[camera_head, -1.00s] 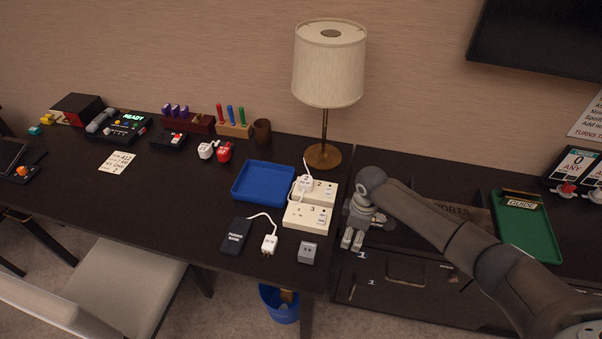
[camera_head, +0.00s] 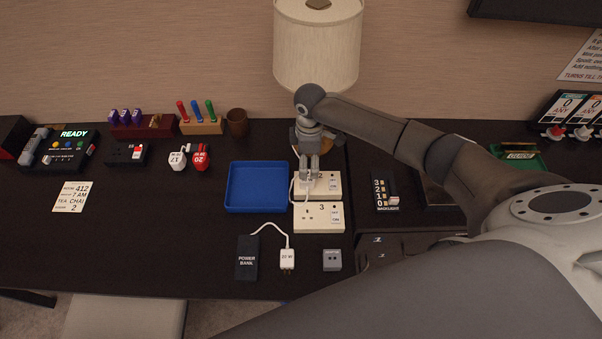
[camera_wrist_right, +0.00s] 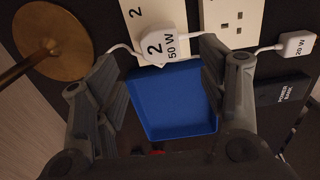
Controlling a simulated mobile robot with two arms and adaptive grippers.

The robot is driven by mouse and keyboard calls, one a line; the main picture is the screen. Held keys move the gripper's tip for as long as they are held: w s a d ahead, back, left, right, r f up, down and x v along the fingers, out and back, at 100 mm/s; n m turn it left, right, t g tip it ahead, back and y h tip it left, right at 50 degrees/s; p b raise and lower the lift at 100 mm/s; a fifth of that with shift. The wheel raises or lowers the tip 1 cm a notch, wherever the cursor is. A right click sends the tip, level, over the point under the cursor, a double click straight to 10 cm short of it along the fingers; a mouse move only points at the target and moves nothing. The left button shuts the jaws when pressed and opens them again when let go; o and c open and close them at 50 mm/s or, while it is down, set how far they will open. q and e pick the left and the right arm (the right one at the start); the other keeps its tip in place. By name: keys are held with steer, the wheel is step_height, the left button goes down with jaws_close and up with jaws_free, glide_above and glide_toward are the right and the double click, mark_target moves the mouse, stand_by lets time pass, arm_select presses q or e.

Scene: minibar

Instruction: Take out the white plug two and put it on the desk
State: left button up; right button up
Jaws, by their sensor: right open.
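The white plug two (camera_wrist_right: 160,46), marked "2" and "50 W", sits at the white socket block 2 (camera_wrist_right: 136,16) in the right wrist view, with a white cable beside it. My right gripper (camera_wrist_right: 163,68) is open, with one finger on each side of the plug; I cannot tell whether they touch it. In the head view the right gripper (camera_head: 309,174) points down over socket block 2 (camera_head: 330,188) and mostly hides the plug. The dark desk (camera_head: 120,245) has bare room at the left. My left gripper is not in view.
Socket block 3 (camera_head: 312,224) lies just in front of block 2. The blue tray (camera_head: 238,207) is to their left. A power bank (camera_head: 246,258), a 20 W plug (camera_head: 287,258) and a grey adapter (camera_head: 332,260) lie in front. The lamp (camera_head: 318,45) stands behind.

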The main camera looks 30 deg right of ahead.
mark_target(307, 181)
steer(key=shift+s, duration=0.25)
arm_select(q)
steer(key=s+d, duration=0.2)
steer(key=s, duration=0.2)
arm_select(e)
steer(key=shift+w+f, duration=0.15)
steer(key=shift+w, duration=0.05)
step_height(307, 181, down, 3)
steer(key=b, duration=0.3)
steer(key=shift+w, duration=0.15)
step_height(307, 181, down, 5)
steer(key=b, duration=0.4)
steer(key=shift+a, duration=0.1)
steer(key=shift+f, duration=0.35)
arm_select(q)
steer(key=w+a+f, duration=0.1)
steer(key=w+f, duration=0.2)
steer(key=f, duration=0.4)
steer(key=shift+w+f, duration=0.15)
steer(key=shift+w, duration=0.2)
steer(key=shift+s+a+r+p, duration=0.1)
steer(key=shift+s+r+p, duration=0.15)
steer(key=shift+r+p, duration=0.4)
arm_select(e)
steer(key=shift+c, duration=0.5)
